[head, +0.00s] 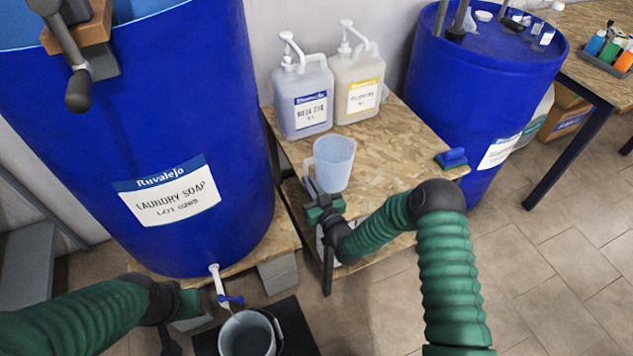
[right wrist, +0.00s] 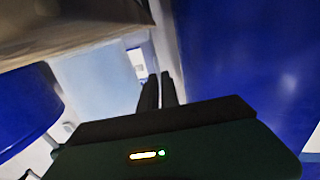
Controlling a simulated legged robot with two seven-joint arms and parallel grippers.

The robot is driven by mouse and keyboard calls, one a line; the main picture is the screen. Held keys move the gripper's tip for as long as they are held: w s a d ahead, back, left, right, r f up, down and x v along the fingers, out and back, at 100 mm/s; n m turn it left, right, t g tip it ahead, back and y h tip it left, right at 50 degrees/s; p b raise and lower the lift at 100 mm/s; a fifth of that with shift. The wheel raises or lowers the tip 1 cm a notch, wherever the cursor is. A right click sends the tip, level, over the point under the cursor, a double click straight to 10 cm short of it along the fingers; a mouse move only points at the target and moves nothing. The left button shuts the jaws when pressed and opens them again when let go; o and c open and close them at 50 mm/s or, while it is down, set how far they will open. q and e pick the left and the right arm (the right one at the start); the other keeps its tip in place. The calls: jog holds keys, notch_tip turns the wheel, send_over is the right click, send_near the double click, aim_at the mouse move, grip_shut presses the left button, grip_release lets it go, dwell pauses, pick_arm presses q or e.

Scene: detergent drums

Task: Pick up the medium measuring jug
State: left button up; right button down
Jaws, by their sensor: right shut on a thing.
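The measuring jug (head: 333,163) is translucent pale blue with its handle to the left. It appears upright at the front of the chipboard stand; whether its base touches the board is unclear. My right gripper (head: 311,184) is shut on the jug's handle, at the jug's left front. In the right wrist view the fingers (right wrist: 159,92) are close together, beside the jug's pale blue wall (right wrist: 95,85); the handle between them is hard to see. My left gripper (head: 170,340) is at the bottom left, near the soap drum's tap; its fingers are too unclear to judge.
Two white pump jugs (head: 303,100) stand behind the measuring jug on the chipboard stand (head: 393,150). Large blue drums stand left (head: 170,110) and right (head: 480,85). A grey container (head: 247,336) sits below the tap (head: 222,286).

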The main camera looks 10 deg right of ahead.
jog(key=s+a+r+p, duration=0.1)
jog(key=s+a+r, duration=0.1)
jog(key=s+a, duration=0.2)
jog(key=s+a+r+p, duration=0.1)
jog(key=s+a+r, duration=0.1)
jog(key=s, duration=0.8)
jog(key=shift+a+r+p, duration=0.15)
jog(key=shift+a+p, duration=0.2)
jog(key=shift+a, duration=0.55)
dwell(0.5)
